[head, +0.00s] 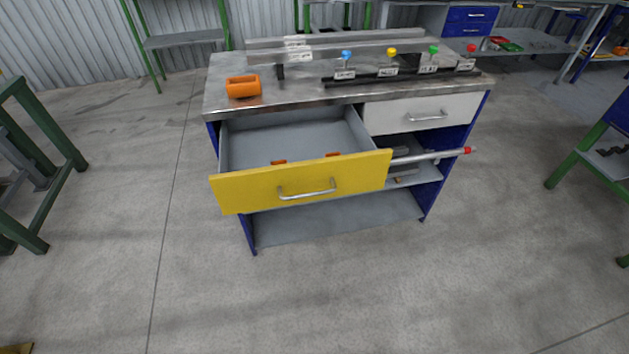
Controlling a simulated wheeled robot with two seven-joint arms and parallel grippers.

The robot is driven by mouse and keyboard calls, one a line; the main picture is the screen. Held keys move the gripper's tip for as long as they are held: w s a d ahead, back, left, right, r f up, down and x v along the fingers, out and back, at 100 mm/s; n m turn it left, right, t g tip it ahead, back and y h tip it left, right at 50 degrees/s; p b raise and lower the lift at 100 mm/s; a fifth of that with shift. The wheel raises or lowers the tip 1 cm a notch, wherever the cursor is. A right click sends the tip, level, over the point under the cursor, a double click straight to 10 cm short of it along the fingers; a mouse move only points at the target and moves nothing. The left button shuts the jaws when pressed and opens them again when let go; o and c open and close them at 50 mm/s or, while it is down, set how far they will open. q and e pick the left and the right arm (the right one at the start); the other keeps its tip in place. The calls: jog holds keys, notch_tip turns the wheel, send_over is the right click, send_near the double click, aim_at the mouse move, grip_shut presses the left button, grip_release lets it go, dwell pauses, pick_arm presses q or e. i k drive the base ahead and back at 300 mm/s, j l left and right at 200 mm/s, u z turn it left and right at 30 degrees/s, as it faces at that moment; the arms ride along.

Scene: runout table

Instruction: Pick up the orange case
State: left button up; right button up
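An orange case (243,90) with rounded edges and a darker opening on its upper side sits on the grey metal top of the runout table (300,88), near its left front corner. Nothing is touching it from above. Neither of my grippers shows in the head view.
The yellow-fronted drawer (230,192) is pulled open below the case, with two small orange pieces inside near its front. A white drawer (450,112) is shut. Colored knobs, labels and long bars occupy the tabletop's middle and right. A red-tipped rod (440,155) sticks out right. The front floor is clear.

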aim_at(246, 85)
jog(key=i+j+z, duration=0.45)
jog(key=j, duration=0.5)
jog(key=j+z, duration=0.45)
jog(key=j, duration=0.5)
jog(key=j+z, duration=0.45)
jog(key=j, duration=0.6)
jog(key=k+j+z, duration=0.1)
jog(key=j+z, duration=0.35)
jog(key=j, duration=0.6)
